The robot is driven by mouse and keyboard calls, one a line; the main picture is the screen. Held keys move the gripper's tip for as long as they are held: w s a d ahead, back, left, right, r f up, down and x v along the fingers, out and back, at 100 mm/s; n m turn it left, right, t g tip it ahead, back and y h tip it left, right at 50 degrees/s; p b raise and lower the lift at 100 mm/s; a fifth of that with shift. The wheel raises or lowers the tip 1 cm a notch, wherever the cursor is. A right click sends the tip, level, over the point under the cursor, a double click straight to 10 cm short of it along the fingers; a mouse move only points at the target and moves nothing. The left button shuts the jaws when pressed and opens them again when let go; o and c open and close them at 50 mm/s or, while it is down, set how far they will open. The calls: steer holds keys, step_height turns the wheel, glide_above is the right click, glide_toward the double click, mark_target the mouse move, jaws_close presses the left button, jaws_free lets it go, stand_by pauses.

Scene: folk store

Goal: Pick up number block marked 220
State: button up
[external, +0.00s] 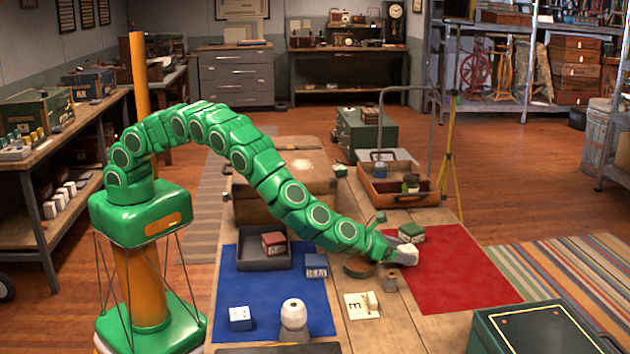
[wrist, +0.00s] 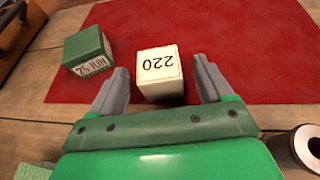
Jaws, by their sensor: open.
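The cream block marked 220 (wrist: 160,78) lies at the near edge of the red mat in the wrist view, its number upside down to me. It also shows as a pale block (external: 408,254) at the end of my arm in the external view. My gripper (wrist: 163,72) is open, with one grey finger on each side of the block and a small gap on both sides. I cannot tell how far down the fingers reach. My gripper (external: 396,255) is partly hidden by the arm in the external view.
A green block with lettering (wrist: 90,52) stands close by, left of my left finger. A red mat (external: 455,275) lies under this area. A round dark-holed object (wrist: 308,145) is at the lower right of the wrist view. A blue mat (external: 262,293) holds other blocks.

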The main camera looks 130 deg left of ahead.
steer(key=shift+x, duration=1.25)
steer(key=c, duration=1)
steer(key=shift+c, duration=0.2)
steer(key=shift+r, duration=0.1)
